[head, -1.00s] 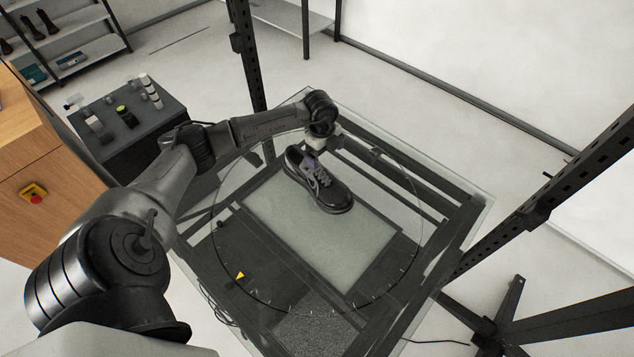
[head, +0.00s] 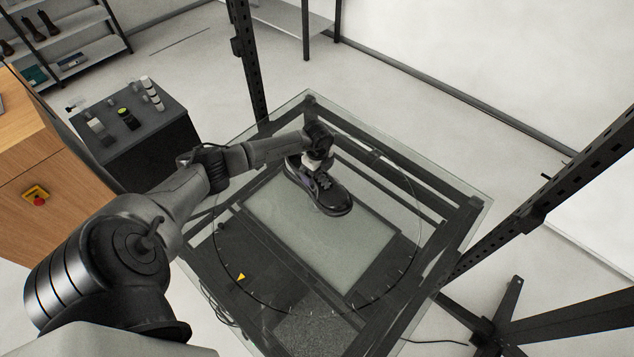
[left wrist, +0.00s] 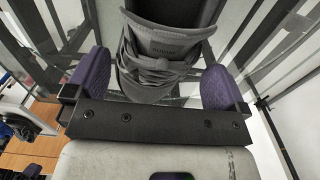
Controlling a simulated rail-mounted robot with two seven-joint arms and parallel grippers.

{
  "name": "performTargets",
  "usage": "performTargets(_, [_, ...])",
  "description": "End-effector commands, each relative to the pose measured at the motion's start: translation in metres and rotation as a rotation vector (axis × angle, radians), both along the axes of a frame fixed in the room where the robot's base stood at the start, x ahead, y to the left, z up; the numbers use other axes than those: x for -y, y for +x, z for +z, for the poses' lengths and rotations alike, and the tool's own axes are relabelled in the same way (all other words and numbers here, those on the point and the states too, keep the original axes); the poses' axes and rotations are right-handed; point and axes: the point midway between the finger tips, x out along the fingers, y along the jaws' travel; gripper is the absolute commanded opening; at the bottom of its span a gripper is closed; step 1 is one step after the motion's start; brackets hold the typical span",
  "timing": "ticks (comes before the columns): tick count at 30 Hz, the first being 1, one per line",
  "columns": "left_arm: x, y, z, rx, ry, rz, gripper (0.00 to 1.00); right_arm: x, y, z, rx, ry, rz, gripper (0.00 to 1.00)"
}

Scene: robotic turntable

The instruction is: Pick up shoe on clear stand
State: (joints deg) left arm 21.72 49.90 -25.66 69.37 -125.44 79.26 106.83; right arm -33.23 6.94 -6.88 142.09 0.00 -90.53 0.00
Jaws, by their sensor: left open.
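A dark grey and black lace-up shoe (head: 328,194) lies on the clear round turntable plate (head: 404,268). Its toe points to the lower right in the head view. My left gripper (head: 318,172) is over the shoe's heel and ankle end and partly hides it. In the left wrist view the shoe's tongue and laces (left wrist: 162,62) lie between the two purple finger pads of my left gripper (left wrist: 160,88). The pads are spread apart, with a gap beside the shoe on the right. My right gripper is not in view.
A dark cabinet (head: 150,150) with several small items on top stands at the left, beside a wooden unit (head: 45,165) with a red button. Upright black posts (head: 246,60) stand around the turntable. The plate's lower part is clear.

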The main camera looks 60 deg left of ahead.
Motion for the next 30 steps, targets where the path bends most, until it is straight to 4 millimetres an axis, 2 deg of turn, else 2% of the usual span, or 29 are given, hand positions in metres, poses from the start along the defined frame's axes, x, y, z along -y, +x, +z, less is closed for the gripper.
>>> performTargets(3, [0.0,-0.001,-0.015,-0.002,-0.004,0.002,1.0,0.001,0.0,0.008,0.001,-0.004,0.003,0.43])
performTargets(9, [0.0,-0.001,-0.033,0.0,-0.001,0.0,1.0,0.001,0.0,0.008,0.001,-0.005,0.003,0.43])
performTargets(18, [0.0,-0.001,-0.036,0.0,-0.001,-0.001,0.99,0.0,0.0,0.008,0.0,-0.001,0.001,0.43])
performTargets(30, [-0.001,-0.001,-0.035,0.0,-0.001,-0.001,0.61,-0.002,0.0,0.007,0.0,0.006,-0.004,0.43])
